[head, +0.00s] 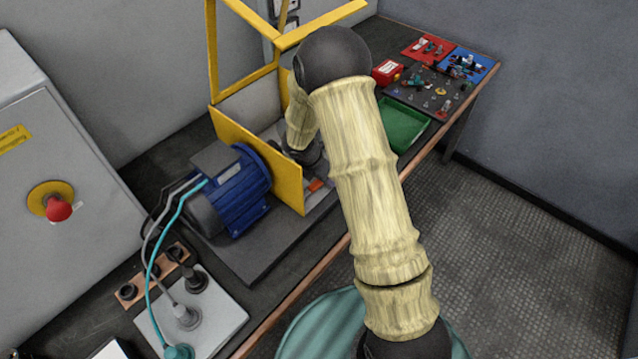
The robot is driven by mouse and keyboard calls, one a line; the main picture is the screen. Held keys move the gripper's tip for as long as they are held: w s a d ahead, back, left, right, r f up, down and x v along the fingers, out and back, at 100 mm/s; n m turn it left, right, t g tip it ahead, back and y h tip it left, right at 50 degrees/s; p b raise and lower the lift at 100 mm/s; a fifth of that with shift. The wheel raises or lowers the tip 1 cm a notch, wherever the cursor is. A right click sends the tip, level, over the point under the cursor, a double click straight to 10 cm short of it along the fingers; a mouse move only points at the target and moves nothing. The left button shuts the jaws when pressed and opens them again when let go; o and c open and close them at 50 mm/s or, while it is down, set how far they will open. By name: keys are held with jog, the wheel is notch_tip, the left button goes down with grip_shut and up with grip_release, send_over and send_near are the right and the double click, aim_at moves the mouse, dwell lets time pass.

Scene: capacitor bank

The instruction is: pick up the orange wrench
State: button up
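A small orange piece (316,185) shows low inside the yellow-framed enclosure, just right of the yellow front panel. It may be part of the orange wrench, but it is too small and too covered to be sure. My arm bends over the enclosure and its far end reaches down inside. A dark joint of mine shows just above and left of the orange piece. My gripper's fingers are hidden behind the panel and my own arm, so I cannot see whether they touch anything.
The yellow frame (213,55) and yellow panel (258,158) surround the space. A blue motor (235,190) stands left. A green tray (402,124), red box (387,72) and dark board (428,91) with small parts lie right. A grey cabinet (60,150) stands left.

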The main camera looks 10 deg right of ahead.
jog(key=shift+f, duration=0.2)
dwell(0.6)
grip_shut()
jog(key=shift+r, duration=0.1)
jog(key=shift+r, duration=0.6)
notch_tip(320, 180, up, 2)
jog(key=shift+r+p, duration=0.25)
jog(key=shift+p, duration=0.15)
jog(key=s+d, duration=0.1)
jog(key=d, duration=0.4)
jog(key=s+d+b, duration=0.1)
jog(key=s+d, duration=0.1)
jog(key=d, duration=0.4)
jog(key=s+d, duration=0.1)
jog(key=d, duration=0.5)
jog(key=shift+s+d, duration=0.2)
jog(key=shift+d, duration=0.05)
